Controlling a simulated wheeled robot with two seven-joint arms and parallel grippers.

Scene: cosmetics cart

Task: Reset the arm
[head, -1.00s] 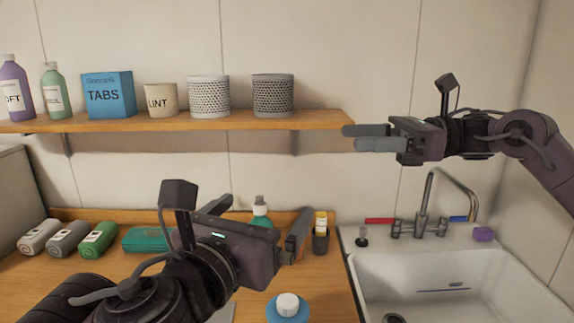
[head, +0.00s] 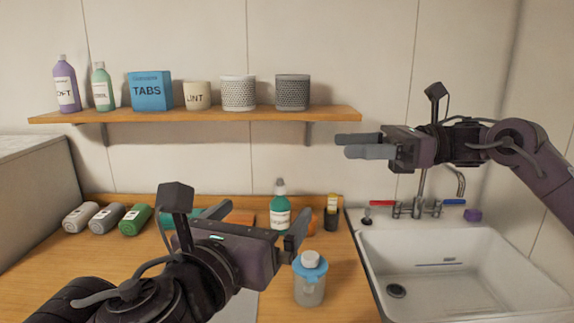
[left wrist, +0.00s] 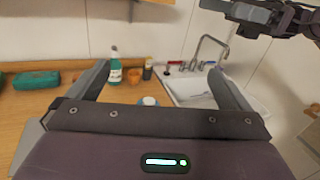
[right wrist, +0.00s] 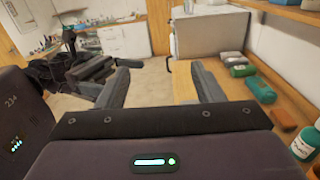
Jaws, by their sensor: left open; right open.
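My left gripper (head: 262,228) is in the lower middle of the head view, above the wooden counter. Its fingers are spread, and the left wrist view (left wrist: 158,85) shows nothing between them.
A shelf (head: 215,115) holds bottles, a TABS box and several cups.

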